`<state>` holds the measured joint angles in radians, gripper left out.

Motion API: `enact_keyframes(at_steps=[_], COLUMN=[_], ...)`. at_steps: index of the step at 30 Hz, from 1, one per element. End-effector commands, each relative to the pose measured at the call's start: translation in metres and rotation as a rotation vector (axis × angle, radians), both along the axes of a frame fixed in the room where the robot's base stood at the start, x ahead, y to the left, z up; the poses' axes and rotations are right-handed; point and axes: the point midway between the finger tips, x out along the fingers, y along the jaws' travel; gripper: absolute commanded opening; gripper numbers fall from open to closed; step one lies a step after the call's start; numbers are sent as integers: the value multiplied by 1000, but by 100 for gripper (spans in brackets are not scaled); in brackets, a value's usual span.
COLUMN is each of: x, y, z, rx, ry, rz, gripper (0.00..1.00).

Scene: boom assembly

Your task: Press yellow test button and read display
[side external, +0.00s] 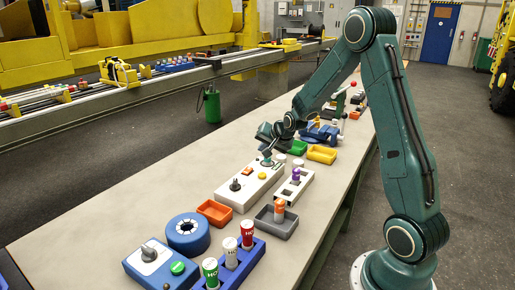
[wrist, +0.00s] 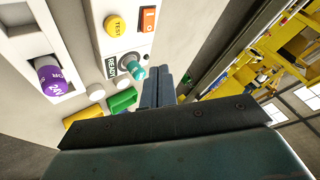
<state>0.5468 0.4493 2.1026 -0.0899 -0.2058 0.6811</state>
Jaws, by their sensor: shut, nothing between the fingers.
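The yellow test button (wrist: 116,25) shows in the wrist view on a white control box (wrist: 108,48), with "TEST" printed on it. In the side view the box (side external: 238,198) lies on the bench, and the yellow button (side external: 262,175) is on its top. My gripper (wrist: 156,76) is shut and empty, over the far end of the box, beside a teal knob (wrist: 137,72) and apart from the button. A small label (wrist: 112,68) by the knob seems to read "READY". I cannot make out a separate display.
An orange rocker switch (wrist: 149,19) is close to the button. A black knob (side external: 235,185) stands on the box's near end. A white holder with a purple plug (side external: 295,174) is right of it. Orange (side external: 215,212) and grey (side external: 276,222) trays are nearer.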

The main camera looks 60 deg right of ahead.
Motion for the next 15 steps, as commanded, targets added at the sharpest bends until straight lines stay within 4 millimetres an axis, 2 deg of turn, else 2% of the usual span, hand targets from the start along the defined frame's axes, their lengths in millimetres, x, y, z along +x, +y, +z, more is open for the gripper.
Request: enact_keyframes(at_steps=[15], x=[-1], y=[0], z=[-53], rx=[2], ry=[2], rz=[-1], gripper=[0])
